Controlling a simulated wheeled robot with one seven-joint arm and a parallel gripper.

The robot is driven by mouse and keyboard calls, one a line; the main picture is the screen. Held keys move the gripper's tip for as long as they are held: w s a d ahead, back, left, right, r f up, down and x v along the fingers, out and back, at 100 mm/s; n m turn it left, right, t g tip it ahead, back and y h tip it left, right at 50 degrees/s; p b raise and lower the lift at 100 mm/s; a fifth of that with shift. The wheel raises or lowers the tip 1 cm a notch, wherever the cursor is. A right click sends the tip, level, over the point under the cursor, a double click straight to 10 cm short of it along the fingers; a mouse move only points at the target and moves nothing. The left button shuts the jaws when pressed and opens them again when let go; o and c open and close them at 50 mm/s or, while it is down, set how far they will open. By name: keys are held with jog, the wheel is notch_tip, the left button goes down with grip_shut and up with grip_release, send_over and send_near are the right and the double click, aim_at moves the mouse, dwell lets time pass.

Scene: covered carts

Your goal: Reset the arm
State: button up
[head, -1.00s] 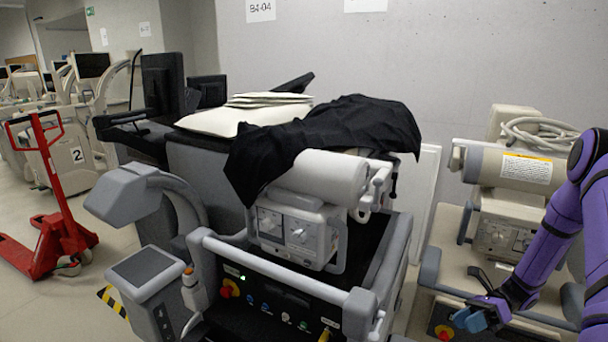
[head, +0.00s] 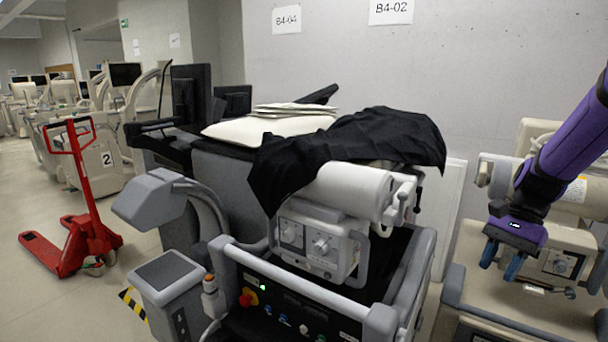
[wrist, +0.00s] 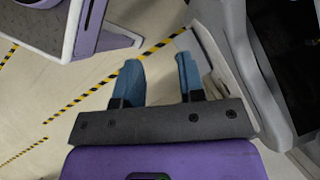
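My gripper (head: 501,262) hangs at the right of the head view, at the end of my purple arm, with its blue fingertips pointing down. It is in front of the beige cart on the right. In the wrist view, the two blue fingers (wrist: 161,82) stand apart with only floor and a bit of cart edge behind them. The gripper is open and empty.
A grey cart (head: 290,280) with a black cloth (head: 345,150) over its top fills the middle. A beige cart (head: 520,300) stands at right. A red pallet jack (head: 85,215) is at left on open floor. Yellow-black tape (wrist: 90,92) marks the floor.

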jog(key=s+a+r+n+t+h, duration=0.2)
jog(key=s+a+r+n+t, duration=0.1)
jog(key=s+r, duration=0.5)
jog(key=s+a+r+n+t+h, duration=0.3)
jog(key=s+a+r+n+t, duration=0.1)
jog(key=s+r+n, duration=0.4)
jog(key=shift+s+t+h, duration=0.25)
jog(key=shift+t+h, duration=0.05)
jog(key=shift+t, duration=0.6)
